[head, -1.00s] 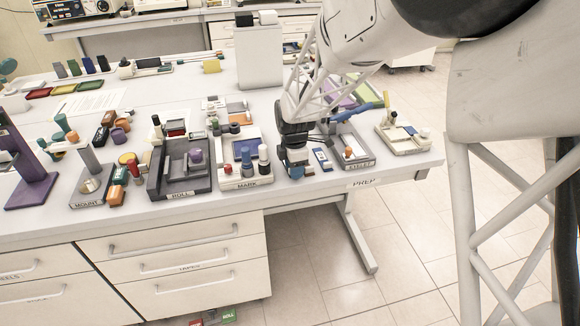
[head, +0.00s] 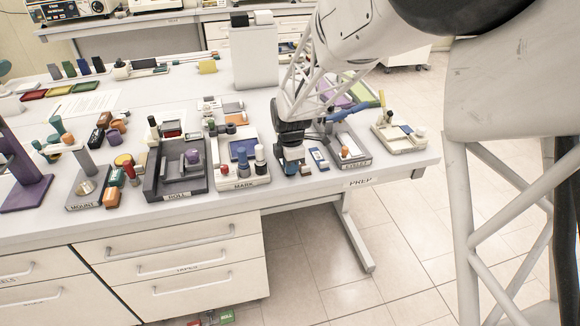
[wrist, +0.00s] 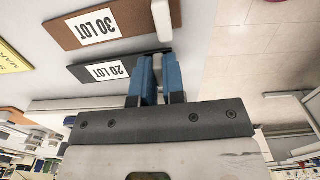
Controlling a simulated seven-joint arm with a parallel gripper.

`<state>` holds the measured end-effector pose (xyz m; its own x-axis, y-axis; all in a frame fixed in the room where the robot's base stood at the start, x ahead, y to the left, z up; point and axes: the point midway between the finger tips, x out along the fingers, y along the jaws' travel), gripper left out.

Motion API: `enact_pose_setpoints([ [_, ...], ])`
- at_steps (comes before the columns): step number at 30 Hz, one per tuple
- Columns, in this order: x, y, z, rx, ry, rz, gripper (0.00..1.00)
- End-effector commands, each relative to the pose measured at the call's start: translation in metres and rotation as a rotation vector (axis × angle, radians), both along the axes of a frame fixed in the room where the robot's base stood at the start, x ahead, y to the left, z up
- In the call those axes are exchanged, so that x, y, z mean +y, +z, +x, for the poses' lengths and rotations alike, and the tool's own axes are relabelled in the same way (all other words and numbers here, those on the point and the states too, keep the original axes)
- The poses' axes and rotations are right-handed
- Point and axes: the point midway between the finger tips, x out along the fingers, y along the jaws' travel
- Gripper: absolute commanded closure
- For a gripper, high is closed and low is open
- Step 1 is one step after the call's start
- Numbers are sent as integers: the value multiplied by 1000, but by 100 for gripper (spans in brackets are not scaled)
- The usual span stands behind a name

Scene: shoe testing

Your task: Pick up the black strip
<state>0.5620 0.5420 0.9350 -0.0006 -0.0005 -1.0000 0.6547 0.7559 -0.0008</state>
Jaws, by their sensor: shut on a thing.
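The black strip (wrist: 86,73) is in the wrist view, with a white label reading "20 LOT". Its right end runs in between the blue fingers of my gripper (wrist: 155,75). The gripper is shut on that end, where a small pale piece shows between the fingertips. In the head view my gripper (head: 290,163) is low over the front of the white table, just right of the MARK tray. The strip cannot be made out there. The frames do not clearly show whether it is clear of the surface.
A brown strip (wrist: 75,28) labelled "30 LOT" lies beside the black one. The MARK tray (head: 240,183) with bottles stands left of my gripper. A blue and white piece (head: 319,159) and the EYELET tray (head: 357,161) are to the right. The table's front edge is close.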

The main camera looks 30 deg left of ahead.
Motion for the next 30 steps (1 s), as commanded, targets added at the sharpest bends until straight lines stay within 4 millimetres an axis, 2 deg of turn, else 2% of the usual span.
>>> enact_pose_setpoints([
  [9,-2,32,-2,-1,0,1,100],
  [30,-73,40,-76,-1,0,1,100],
])
